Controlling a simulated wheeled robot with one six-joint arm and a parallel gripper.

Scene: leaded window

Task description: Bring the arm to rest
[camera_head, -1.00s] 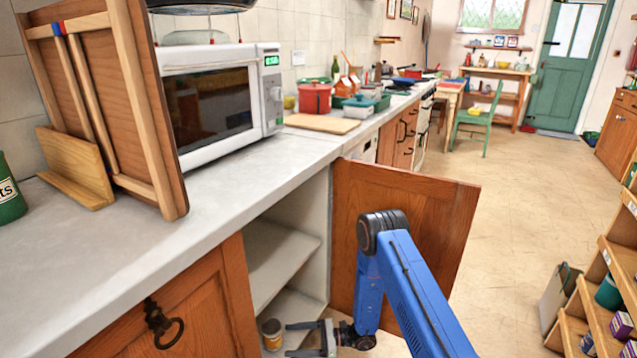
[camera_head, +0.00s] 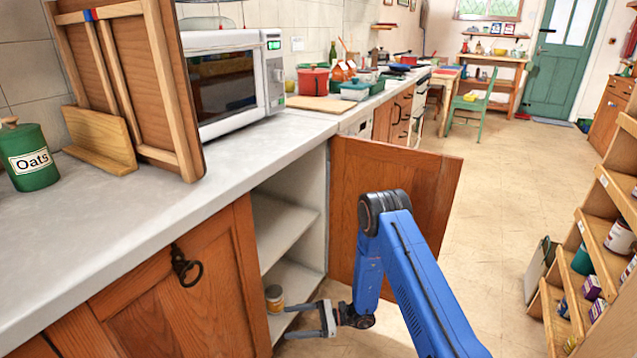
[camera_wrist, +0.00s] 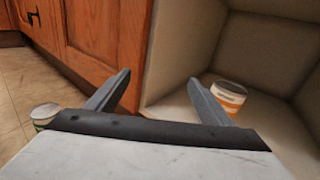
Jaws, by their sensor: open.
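My gripper (camera_head: 288,321) is at the end of my blue arm, low in front of the open cupboard (camera_head: 282,230). Its two grey fingers are apart with nothing between them; they also show spread in the wrist view (camera_wrist: 158,82). A small jar (camera_head: 274,298) with a white and orange label stands on the cupboard's bottom shelf, just past the fingertips and not held. In the wrist view the jar (camera_wrist: 229,96) is beyond the right finger. My arm bends at a dark joint in front of the open cupboard door.
The open wooden door (camera_head: 420,185) stands beside my arm. A stepped shelf (camera_head: 600,255) stands at right. Floor (camera_head: 510,190) between is clear. Another container (camera_wrist: 45,113) shows in the wrist view.

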